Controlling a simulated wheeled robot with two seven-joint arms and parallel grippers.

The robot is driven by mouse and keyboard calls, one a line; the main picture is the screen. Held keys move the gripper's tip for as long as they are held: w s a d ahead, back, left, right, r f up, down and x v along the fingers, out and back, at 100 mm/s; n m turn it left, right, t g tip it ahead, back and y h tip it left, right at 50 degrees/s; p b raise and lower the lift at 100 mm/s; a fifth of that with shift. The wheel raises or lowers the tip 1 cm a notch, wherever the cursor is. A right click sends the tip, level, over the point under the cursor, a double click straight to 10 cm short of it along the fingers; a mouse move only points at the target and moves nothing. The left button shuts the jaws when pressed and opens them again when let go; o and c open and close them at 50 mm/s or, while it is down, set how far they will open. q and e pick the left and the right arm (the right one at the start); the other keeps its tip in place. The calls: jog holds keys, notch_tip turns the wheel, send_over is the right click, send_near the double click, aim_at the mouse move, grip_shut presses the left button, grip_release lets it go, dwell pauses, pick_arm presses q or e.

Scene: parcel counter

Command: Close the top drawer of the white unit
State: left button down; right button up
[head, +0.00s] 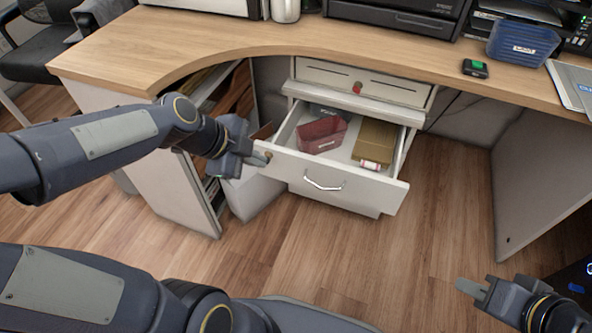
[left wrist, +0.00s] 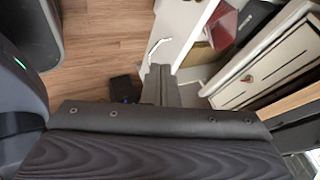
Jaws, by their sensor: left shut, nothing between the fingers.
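The white unit (head: 308,95) stands under the desk. Its open drawer (head: 345,190) sticks out toward me, with a curved metal handle (head: 323,186) on its front. A closed front with a red knob (head: 357,88) is above it. My left gripper (head: 262,159) is shut and empty at the left end of the open drawer's front; I cannot tell whether it touches. In the left wrist view its fingertips (left wrist: 160,72) show near the handle (left wrist: 157,46). My right gripper (head: 468,287) is low at the right, away from the unit; its finger gap is not clear.
The open drawer holds a dark red bin (head: 322,135) and a brown box (head: 375,143). A white open cabinet (head: 180,196) stands left of the unit, near my left arm. A desk side panel (head: 545,175) is at the right. Wooden floor before the drawer is free.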

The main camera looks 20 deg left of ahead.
pick_arm(q)
jog(key=b, duration=0.3)
send_near(300, 164)
notch_tip(300, 164, down, 3)
jog(key=s+d, duration=0.2)
jog(key=shift+w+f, duration=0.2)
jog(key=shift+w, duration=0.85)
jog(key=shift+w+f, duration=0.2)
jog(key=shift+w, duration=0.85)
